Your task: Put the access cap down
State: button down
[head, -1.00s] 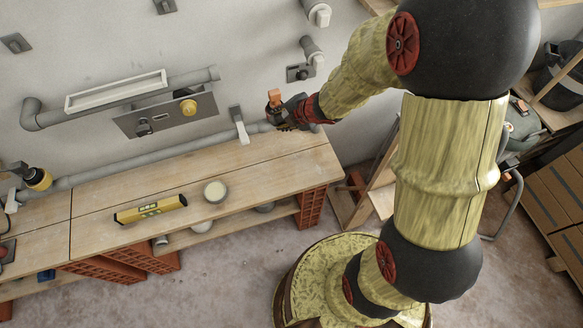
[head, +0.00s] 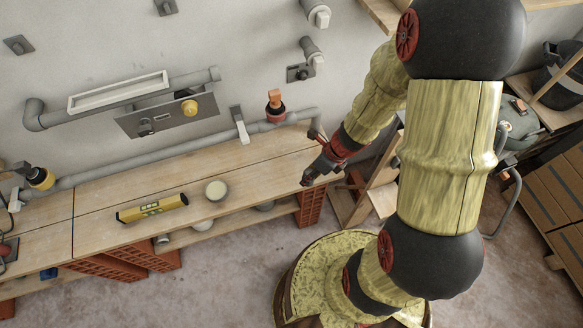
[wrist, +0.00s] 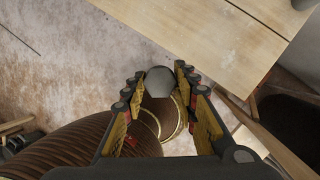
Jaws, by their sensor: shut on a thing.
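My gripper (wrist: 160,82) is shut on a grey round piece, which I take for the access cap (wrist: 159,82); it sits between the fingertips in the wrist view. In the head view my gripper (head: 311,178) is near the front right corner of the wooden workbench (head: 110,195). I cannot make out the cap in the head view. The wrist view shows the bench corner (wrist: 225,50) to the right of the cap and the floor to the left. The cap shows no contact with the bench.
A yellow level (head: 152,208) and a round pale-topped tin (head: 216,190) lie on the bench. An orange-topped fitting (head: 275,104) stands on the grey pipe (head: 150,162) behind. The bench's right part is clear. A wooden frame (head: 375,185) stands right of the bench.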

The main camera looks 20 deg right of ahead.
jog(key=shift+s+d+f+n, duration=0.25)
jog(key=shift+d+f+n, duration=0.05)
jog(key=shift+d+n, duration=0.35)
jog(key=shift+d+f+n+t+h, duration=0.1)
jog(key=shift+d+n+t+h, duration=0.2)
jog(key=shift+d+n+t, duration=0.25)
jog(key=b, duration=0.3)
send_over(289, 167)
jog(key=s+d, duration=0.1)
notch_tip(289, 167, down, 10)
jog(key=shift+s+d+r, duration=0.1)
jog(key=shift+s+r, duration=0.05)
jog(key=shift+f+b, duration=0.9)
jog(key=shift+f, duration=0.8)
jog(key=c, duration=1.5)
grip_release()
